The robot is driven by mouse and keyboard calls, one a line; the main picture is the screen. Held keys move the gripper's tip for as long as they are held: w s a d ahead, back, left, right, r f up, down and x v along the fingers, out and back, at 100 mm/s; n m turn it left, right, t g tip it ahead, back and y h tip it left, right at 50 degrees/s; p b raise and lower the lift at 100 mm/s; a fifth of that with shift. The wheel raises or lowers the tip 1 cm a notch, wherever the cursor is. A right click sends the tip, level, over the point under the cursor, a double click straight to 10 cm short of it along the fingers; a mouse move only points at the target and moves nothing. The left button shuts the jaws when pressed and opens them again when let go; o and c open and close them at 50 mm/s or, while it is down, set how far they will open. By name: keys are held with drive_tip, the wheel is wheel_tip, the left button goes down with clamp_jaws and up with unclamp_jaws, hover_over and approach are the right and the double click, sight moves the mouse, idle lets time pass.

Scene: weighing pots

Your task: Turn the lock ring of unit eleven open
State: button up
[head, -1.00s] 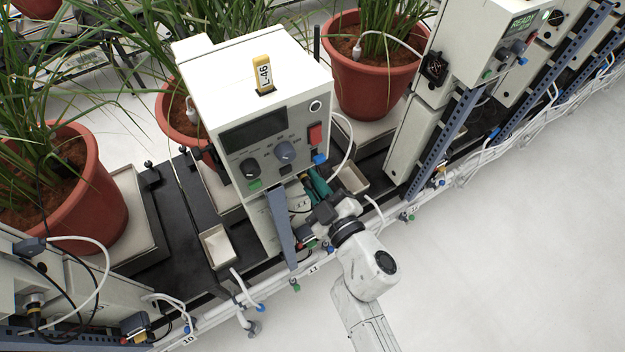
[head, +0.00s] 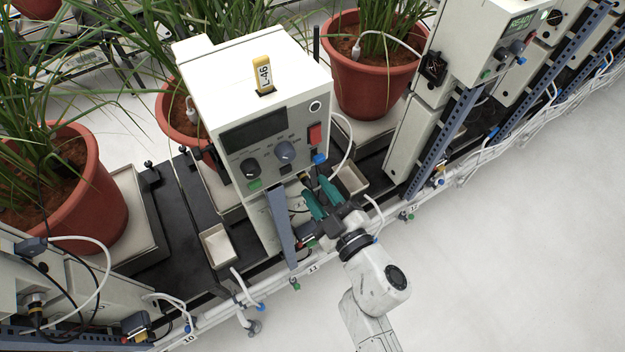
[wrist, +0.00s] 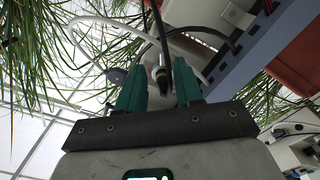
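The unit with the number 11 on the rail below it is a white control box (head: 262,110) with a dark display, knobs and a yellow L-46 tag. My gripper (head: 317,191) is below the box's lower right corner, its teal fingers pointing up toward it. In the wrist view, my gripper (wrist: 160,82) is open, its fingers well apart. The lock ring is too small to make out clearly.
A blue-grey slotted post (head: 281,228) stands just left of my gripper. A small beige tray (head: 352,180) lies to its right. White hoses and cables run along the rail (head: 335,258). Potted plants (head: 372,80) stand behind. The pale floor (head: 500,270) at right is clear.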

drive_tip(key=v, duration=0.7)
drive_tip(key=shift+s+d+b, duration=0.2)
drive_tip(key=shift+s+b, duration=0.05)
drive_tip(key=shift+b, duration=0.05)
drive_tip(key=shift+w, duration=0.1)
